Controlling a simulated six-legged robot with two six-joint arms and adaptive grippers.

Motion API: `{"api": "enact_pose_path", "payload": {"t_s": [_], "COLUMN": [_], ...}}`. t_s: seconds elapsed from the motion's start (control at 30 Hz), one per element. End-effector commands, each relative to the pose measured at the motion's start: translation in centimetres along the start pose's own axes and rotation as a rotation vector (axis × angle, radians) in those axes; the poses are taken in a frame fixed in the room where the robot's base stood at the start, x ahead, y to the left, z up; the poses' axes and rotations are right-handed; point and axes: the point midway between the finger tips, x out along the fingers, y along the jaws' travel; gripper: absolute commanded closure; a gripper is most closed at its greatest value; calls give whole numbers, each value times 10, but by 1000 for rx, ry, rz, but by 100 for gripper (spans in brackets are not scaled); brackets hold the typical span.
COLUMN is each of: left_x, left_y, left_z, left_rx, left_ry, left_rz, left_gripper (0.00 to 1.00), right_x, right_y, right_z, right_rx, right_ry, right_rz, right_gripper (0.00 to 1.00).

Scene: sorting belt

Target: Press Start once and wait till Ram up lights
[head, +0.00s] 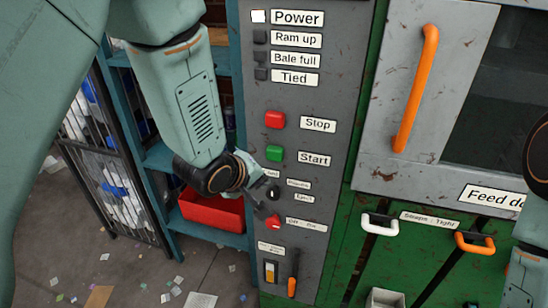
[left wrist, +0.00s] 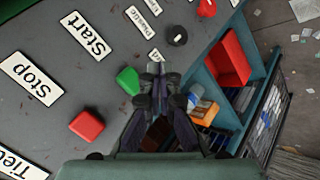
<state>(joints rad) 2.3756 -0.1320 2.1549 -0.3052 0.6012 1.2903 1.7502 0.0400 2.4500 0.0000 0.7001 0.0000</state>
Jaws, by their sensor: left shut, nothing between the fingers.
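The green Start button (head: 275,153) is on the grey control panel (head: 340,60), left of its Start label (head: 314,159). It shows uncovered in the head view. My left gripper (head: 260,207) is shut and empty, below and left of the button. In the left wrist view, the closed fingertips (left wrist: 157,72) are just right of the green button (left wrist: 128,80); I cannot tell how far off the panel they are. The Ram up lamp (head: 260,37) is dark. The Power lamp (head: 258,16) is lit white. My right gripper is out of view.
The red Stop button (head: 275,119) is above Start. A black selector knob (head: 273,192) and a red switch (head: 273,222) are below, close to my left gripper. A blue shelf with a red bin (head: 212,211) stands left of the panel. Orange door handle (head: 416,88) at right.

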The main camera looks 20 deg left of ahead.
Motion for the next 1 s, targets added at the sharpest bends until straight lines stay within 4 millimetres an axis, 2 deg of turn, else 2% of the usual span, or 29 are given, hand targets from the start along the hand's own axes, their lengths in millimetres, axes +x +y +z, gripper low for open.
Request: {"api": "enact_pose_path", "payload": {"t_s": [0.27, 0.5, 1.0], "left_x": [26, 39, 43], "left_y": [18, 29, 31], "left_z": [-18, -29, -32], "left_rx": [-1, 0, 0], "left_ry": [1, -1, 0], "left_rz": [1, 0, 0], "left_gripper": [100, 100, 100], "right_x": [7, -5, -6], "right_y": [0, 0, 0], "right_z": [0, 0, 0], "right_rx": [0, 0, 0], "right_ry": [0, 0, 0], "right_rz": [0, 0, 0], "right_gripper": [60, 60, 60]}}
